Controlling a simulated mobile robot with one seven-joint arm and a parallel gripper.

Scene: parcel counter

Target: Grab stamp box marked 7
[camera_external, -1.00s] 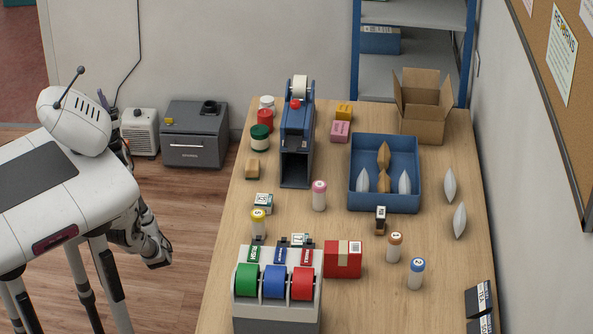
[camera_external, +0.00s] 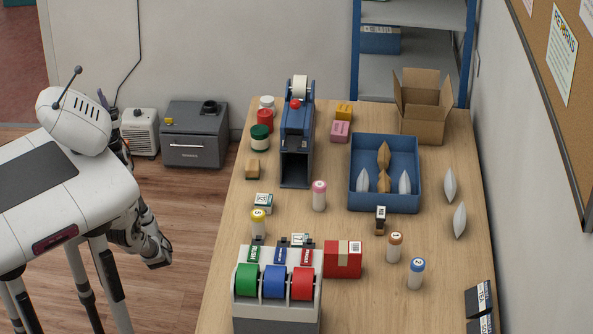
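A small box (camera_external: 300,239) with a white top stands just behind the tape dispenser and is partly hidden by it. Its top mark may be a 7, but it is too small to read surely. Another small box (camera_external: 263,201), white-topped with teal sides, stands near the table's left edge; its mark is unclear. A small dark block (camera_external: 381,214) with a white label stands in front of the blue tray. My gripper (camera_external: 160,261) hangs left of the table, over the floor, apart from everything on it. Whether its fingers are open is too small to tell.
A dispenser with green, blue and red rolls (camera_external: 274,283) stands at the front, beside a red box (camera_external: 343,259). Capped bottles (camera_external: 319,196) stand around. A blue tray (camera_external: 385,203) holds pouches. A tall blue-grey device (camera_external: 297,150) stands at the back left of the table (camera_external: 350,310).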

